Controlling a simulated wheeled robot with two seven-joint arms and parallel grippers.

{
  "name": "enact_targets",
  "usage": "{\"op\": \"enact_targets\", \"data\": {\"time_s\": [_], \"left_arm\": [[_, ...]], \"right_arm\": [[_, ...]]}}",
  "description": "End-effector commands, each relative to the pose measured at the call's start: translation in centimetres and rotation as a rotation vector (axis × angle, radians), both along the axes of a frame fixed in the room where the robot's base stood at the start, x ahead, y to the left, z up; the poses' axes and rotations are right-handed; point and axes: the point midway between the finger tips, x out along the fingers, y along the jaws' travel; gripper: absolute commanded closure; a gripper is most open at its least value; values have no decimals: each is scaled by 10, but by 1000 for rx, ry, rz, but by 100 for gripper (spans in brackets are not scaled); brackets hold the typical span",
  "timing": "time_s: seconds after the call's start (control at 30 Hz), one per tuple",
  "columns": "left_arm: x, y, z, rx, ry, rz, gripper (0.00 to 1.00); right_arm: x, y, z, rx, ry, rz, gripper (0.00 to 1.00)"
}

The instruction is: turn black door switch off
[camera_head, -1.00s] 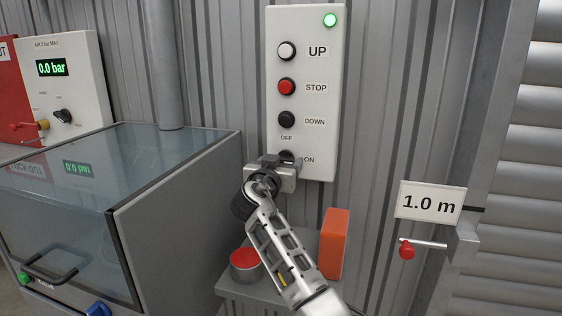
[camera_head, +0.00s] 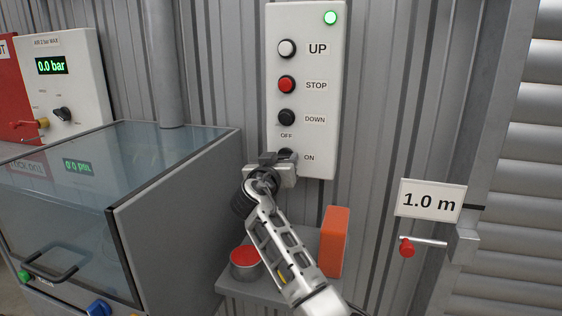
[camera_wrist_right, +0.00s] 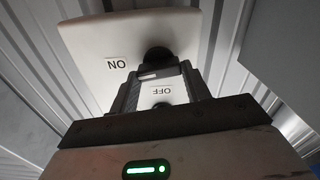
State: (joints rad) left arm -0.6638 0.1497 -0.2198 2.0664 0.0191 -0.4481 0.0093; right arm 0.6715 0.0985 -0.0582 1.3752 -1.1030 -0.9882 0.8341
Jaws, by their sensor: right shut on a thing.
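The white door control panel (camera_head: 318,102) hangs on the corrugated wall. Its black door switch (camera_head: 288,154) is at the bottom, between an OFF label above and an ON label to the right. My right gripper (camera_head: 282,157) is at this switch and shut on it, hiding much of it. In the right wrist view the dark knob (camera_wrist_right: 158,57) shows at the fingertips (camera_wrist_right: 160,75), with the ON label beside it and the OFF label between the fingers. Which way the switch points I cannot tell. My left gripper is not in view.
Above the switch are white UP (camera_head: 287,48), red STOP (camera_head: 287,84) and black DOWN (camera_head: 287,117) buttons; a green lamp (camera_head: 331,17) is lit. A shelf (camera_head: 262,288) below holds a red-topped can (camera_head: 245,262) and orange block (camera_head: 334,241). A glass-topped cabinet (camera_head: 175,220) stands left.

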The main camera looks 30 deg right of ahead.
Motion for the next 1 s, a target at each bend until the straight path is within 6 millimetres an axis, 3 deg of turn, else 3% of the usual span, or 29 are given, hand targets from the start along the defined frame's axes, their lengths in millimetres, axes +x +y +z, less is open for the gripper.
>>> {"op": "enact_targets", "data": {"time_s": [1.0], "left_arm": [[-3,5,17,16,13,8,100]], "right_arm": [[2,2,-2,-619,731,0,76]]}}
